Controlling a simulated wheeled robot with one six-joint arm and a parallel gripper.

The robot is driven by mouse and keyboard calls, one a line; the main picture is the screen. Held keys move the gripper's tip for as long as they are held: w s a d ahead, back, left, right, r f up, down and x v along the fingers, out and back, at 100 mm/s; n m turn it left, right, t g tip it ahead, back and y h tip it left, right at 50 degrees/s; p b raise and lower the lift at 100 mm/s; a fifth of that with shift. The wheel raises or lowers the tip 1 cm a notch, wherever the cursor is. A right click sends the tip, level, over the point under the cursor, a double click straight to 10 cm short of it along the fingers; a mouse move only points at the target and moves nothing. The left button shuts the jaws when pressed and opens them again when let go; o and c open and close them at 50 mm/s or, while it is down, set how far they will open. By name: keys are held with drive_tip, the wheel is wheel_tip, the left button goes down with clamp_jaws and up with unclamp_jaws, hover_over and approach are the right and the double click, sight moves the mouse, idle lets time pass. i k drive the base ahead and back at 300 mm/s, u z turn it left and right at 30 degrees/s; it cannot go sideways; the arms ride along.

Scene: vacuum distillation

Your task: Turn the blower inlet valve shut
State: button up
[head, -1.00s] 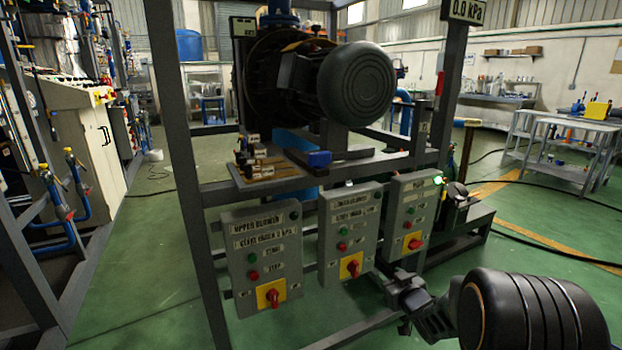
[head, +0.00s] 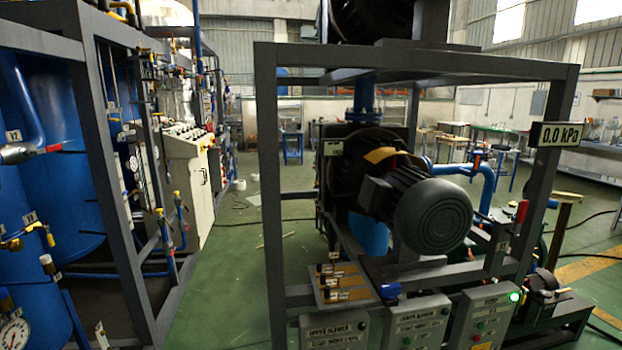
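The blower with its dark round motor (head: 433,215) sits inside a grey steel frame (head: 272,190), right of the middle. A red lever handle (head: 521,211) stands upright at the frame's right side, above a small tag. A blue handle (head: 390,291) lies at the front edge by a wooden plate (head: 343,285) carrying several small black-capped valves. At the far left, a valve with a red lever (head: 62,147) sits by a tag reading V2. I cannot tell which of these is the blower inlet valve. My gripper is out of view.
Grey control boxes (head: 415,322) hang at the frame's front, cut by the bottom edge; one has a lit green lamp. A display (head: 557,134) reads 0.0 kPa. Blue tanks and piping in another frame stand left. Green floor between the frames is open.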

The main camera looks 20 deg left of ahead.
sight(58, 146)
drive_tip(key=z, duration=0.1)
drive_tip(key=k, duration=0.4)
drive_tip(key=u, duration=2.7)
drive_tip(key=i, duration=1.4)
drive_tip(key=z, duration=0.65)
drive_tip(key=i, duration=0.2)
drive_tip(key=u, duration=0.2)
drive_tip(key=k, duration=0.3)
drive_tip(key=z, duration=1.15)
drive_tip(key=i, duration=0.85)
drive_tip(key=z, duration=0.05)
